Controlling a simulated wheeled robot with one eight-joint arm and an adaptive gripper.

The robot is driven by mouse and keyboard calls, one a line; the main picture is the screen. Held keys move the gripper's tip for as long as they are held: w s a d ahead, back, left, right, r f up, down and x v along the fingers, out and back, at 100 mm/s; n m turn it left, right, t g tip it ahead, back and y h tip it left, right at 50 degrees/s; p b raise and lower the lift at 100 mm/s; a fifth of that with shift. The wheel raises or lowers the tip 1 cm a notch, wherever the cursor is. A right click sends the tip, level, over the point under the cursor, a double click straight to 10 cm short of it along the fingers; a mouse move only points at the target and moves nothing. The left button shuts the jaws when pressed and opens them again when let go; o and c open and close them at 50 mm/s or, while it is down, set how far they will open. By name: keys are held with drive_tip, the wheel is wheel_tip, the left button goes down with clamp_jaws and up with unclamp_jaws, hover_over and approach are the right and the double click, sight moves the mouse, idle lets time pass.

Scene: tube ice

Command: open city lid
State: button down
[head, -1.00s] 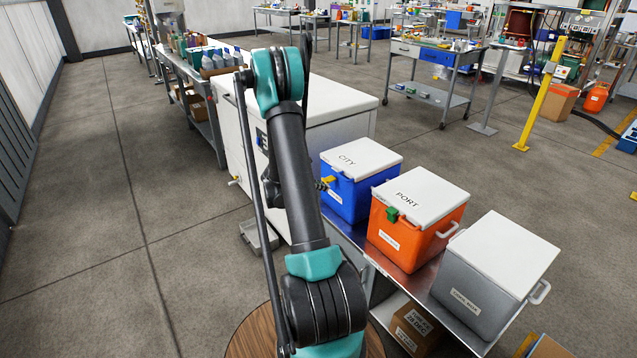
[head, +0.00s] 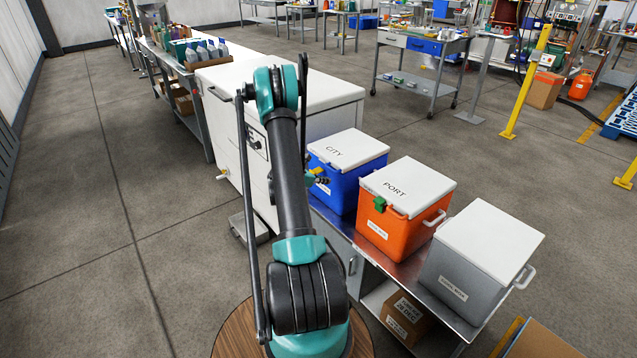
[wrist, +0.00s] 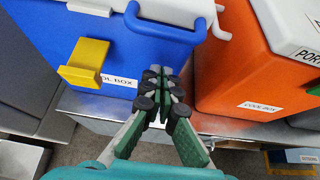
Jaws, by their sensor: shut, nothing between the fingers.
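The blue cool box (head: 338,190) stands on the metal bench with its white CITY lid (head: 350,147) lying shut on top. A yellow latch (wrist: 84,62) sticks out from its front face in the wrist view, beside a COOL BOX label. A blue handle (wrist: 166,34) is on the box's right side. My gripper (wrist: 164,78) is shut and empty, to the right of the latch and just below the handle in the picture. Whether it touches the box I cannot tell. In the head view my gripper is small and partly hidden by my arm near the box.
The orange PORT box (head: 390,234) stands close on the right, with a green latch (head: 380,204). A grey box (head: 455,282) stands beyond it. A white chest (head: 345,104) is behind the blue box. Open floor (head: 110,240) lies left.

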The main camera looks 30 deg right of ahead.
drive_tip(key=r, duration=0.3)
drive_tip(key=shift+d+r, duration=0.1)
drive_tip(key=shift+d, duration=0.15)
drive_tip(key=shift+r, duration=0.1)
